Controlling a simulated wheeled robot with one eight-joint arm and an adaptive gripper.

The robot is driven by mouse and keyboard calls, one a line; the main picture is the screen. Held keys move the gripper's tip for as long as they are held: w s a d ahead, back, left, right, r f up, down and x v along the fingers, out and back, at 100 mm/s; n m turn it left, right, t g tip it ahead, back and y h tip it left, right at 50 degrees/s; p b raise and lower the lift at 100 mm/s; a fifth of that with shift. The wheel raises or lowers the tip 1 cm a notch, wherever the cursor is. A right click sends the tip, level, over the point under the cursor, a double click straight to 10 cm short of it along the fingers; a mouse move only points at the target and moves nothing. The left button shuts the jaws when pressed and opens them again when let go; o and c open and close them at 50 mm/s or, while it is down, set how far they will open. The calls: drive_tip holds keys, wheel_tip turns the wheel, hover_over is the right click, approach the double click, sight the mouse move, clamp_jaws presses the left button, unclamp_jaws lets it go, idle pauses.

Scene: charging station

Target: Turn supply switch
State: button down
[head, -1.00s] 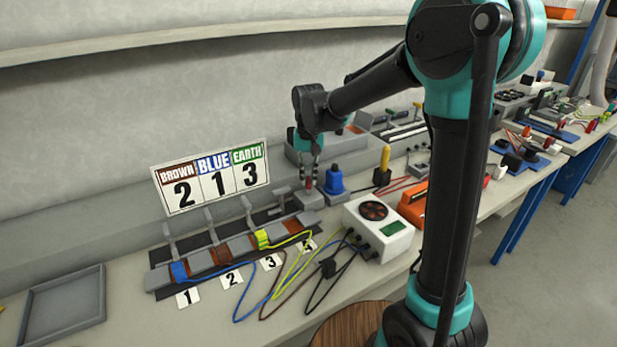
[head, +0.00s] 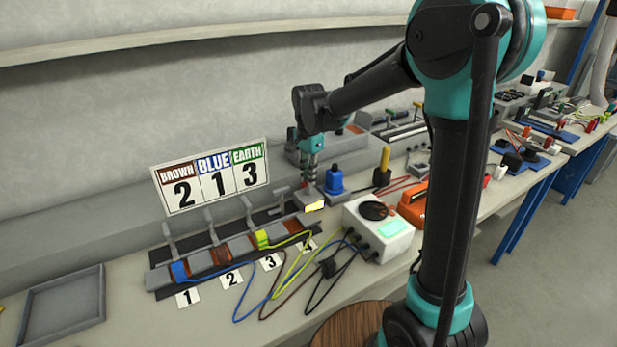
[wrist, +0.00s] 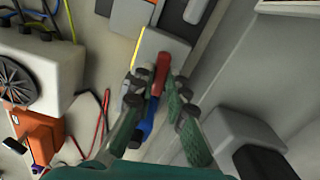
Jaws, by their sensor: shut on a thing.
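The supply switch is a grey box (head: 306,197) at the right end of the terminal rail, with a lit yellow strip on its front edge. The box also shows in the wrist view (wrist: 151,44), with the yellow strip along its left edge. Its red handle (wrist: 162,68) shows there between the fingers. My gripper (head: 311,182) reaches down onto the switch from above. In the wrist view my gripper (wrist: 158,85) is shut on the red handle. The handle is hidden in the head view.
A blue plug-like thing (head: 333,180) stands close beside the gripper. A white meter box (head: 380,228) with a lit green display and cables is in front. A card (head: 211,177) reads brown 2, blue 1, earth 3. A grey tray (head: 63,306) lies at left.

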drive_tip(key=shift+m, duration=0.8)
drive_tip(key=c, duration=1.5)
unclamp_jaws()
drive_tip(key=shift+c, duration=0.2)
drive_tip(key=shift+r, duration=0.1)
wheel_tip(320, 180, up, 12)
drive_tip(key=shift+d, duration=0.1)
